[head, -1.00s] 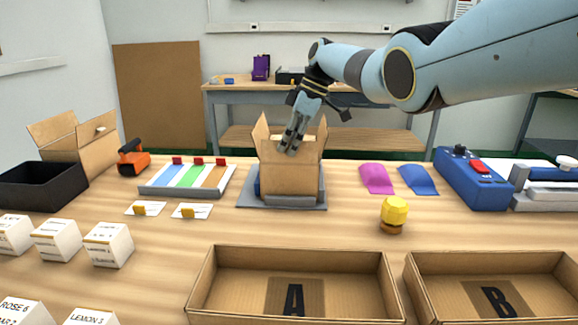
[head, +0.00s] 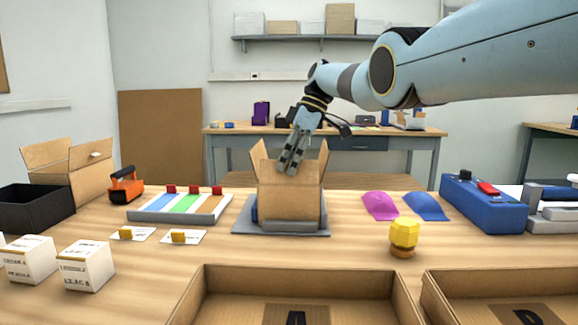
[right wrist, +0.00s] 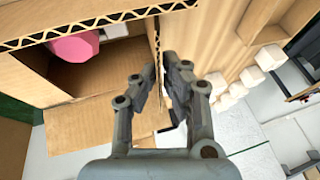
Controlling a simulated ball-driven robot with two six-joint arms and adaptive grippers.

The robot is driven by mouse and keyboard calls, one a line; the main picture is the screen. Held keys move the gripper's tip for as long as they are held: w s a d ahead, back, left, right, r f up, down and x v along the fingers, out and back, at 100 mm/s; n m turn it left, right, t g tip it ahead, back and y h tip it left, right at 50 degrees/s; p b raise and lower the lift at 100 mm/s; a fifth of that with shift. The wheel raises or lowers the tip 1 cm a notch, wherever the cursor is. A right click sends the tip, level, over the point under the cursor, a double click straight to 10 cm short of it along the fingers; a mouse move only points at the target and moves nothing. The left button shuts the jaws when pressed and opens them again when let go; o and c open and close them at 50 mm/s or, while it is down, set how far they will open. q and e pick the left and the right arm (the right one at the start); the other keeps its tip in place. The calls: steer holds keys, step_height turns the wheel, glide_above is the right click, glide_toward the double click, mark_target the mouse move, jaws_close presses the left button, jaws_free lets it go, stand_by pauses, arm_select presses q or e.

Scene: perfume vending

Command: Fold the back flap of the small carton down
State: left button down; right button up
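The small carton (head: 288,207) stands upright on a grey base (head: 243,229) mid-table. Its left flap (head: 259,160) and right flap (head: 323,163) stand up. A low strip of cardboard shows at the back of its opening, partly behind my right gripper (head: 287,170); the back flap's exact angle is unclear. That gripper points down into the carton's top. A pink item (right wrist: 75,46) lies inside the carton. My left gripper is out of view.
A sample board (head: 180,207) and an orange tool (head: 125,187) are left of the carton. Pink (head: 380,206) and blue (head: 426,206) pieces and a yellow-capped bottle (head: 403,238) are to its right. Open box A (head: 190,300) is in front.

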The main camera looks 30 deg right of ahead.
steer(key=o, duration=0.3)
step_height(320, 180, up, 10)
stand_by(0.5)
